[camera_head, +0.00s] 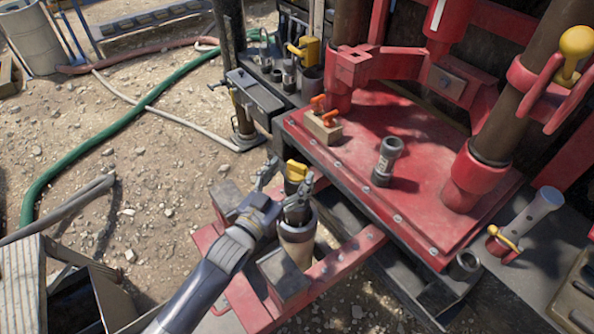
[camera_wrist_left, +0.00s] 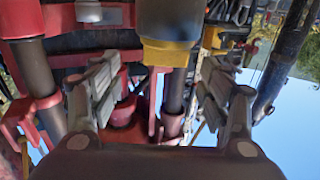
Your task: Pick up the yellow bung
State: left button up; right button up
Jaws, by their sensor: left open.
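The yellow bung (camera_head: 296,170) has a yellow top and a dark body. In the head view it shows at the fingers of my left gripper (camera_head: 287,181), above an upright tan pipe (camera_head: 297,252) with a dark open mouth. Whether the bung touches the pipe is hidden by the gripper. In the left wrist view the yellow and dark grey bung (camera_wrist_left: 165,52) shows between the two spread fingers of my left gripper (camera_wrist_left: 160,85), with a gap on both sides. My left gripper is open and holds nothing. My right gripper is not in view.
A red deck (camera_head: 430,200) with a short grey fitting (camera_head: 387,161) lies to the right. A red beam frame (camera_head: 345,262) surrounds the pipe. A grey box (camera_head: 254,93) stands behind, and a green hose (camera_head: 120,128) crosses open gravel at left.

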aim_at(295, 168)
pick_arm(q)
jog(key=shift+w+d+f+p, duration=0.1)
jog(key=shift+w+d+p, duration=0.05)
jog(key=shift+w, duration=0.3)
jog(key=shift+w+d+f+p, duration=0.1)
jog(key=shift+w+d+p, duration=0.05)
jog(key=shift+w, duration=0.25)
jog(key=shift+w+d+f, duration=0.15)
jog(key=shift+w+d, duration=0.05)
jog(key=shift+w, duration=0.25)
jog(key=shift+w+d+f, duration=0.1)
jog(key=shift+w+d, duration=0.1)
jog(key=shift+w, duration=0.25)
jog(key=shift+w+d+p, duration=0.15)
jog(key=shift+w+p, duration=0.15)
jog(key=shift+w+d+f, duration=0.1)
jog(key=shift+w, duration=0.05)
jog(key=shift+c, duration=0.2)
jog(key=c, duration=0.9)
jog(key=shift+c, duration=0.6)
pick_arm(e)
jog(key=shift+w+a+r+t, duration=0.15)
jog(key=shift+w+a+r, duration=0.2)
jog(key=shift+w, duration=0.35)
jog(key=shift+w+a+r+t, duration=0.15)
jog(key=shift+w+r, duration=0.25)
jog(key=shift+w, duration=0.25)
